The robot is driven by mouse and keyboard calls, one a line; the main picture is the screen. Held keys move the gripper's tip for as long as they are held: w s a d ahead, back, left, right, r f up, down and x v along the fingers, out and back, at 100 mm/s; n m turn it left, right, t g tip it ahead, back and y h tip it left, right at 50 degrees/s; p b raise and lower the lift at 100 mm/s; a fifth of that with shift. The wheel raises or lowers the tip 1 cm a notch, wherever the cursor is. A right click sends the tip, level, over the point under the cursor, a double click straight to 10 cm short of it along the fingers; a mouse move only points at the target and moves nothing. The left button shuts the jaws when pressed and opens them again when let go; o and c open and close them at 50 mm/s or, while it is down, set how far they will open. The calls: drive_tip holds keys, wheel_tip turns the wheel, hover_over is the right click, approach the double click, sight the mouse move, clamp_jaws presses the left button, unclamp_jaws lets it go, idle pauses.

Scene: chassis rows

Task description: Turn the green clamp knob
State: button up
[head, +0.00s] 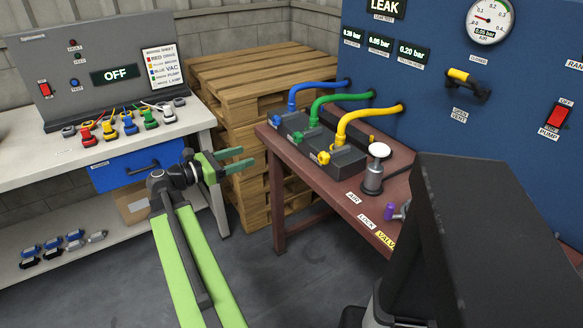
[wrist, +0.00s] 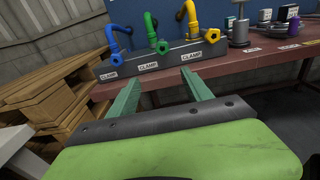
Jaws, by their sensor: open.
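The green clamp knob (head: 298,137) sits on the front of the middle black clamp block, below the green hose (head: 342,97). In the wrist view the green knob (wrist: 162,47) shows above the tips of my gripper, between a blue knob (wrist: 115,53) and a yellow knob (wrist: 211,36). My gripper (head: 241,160) is open and empty, with its two green fingers apart, to the left of the red-brown bench. In the wrist view the fingers (wrist: 160,82) point toward the clamp row, with a gap between them and the green knob. Nothing hides the knob there.
The red-brown bench (wrist: 245,60) carries the clamp blocks, a silver plunger (head: 374,170) and a purple-handled valve (head: 397,211). Stacked wooden pallets (head: 244,75) stand behind my gripper. A white workbench (head: 20,147) with a blue drawer (head: 135,166) is at left.

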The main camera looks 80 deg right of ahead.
sight(295, 139)
drive_tip(key=shift+g, duration=0.3)
drive_tip(key=x, duration=1.8)
drive_tip(key=shift+s+d+r, duration=0.2)
drive_tip(key=shift+s+r, duration=0.15)
drive_tip(key=shift+s, duration=0.05)
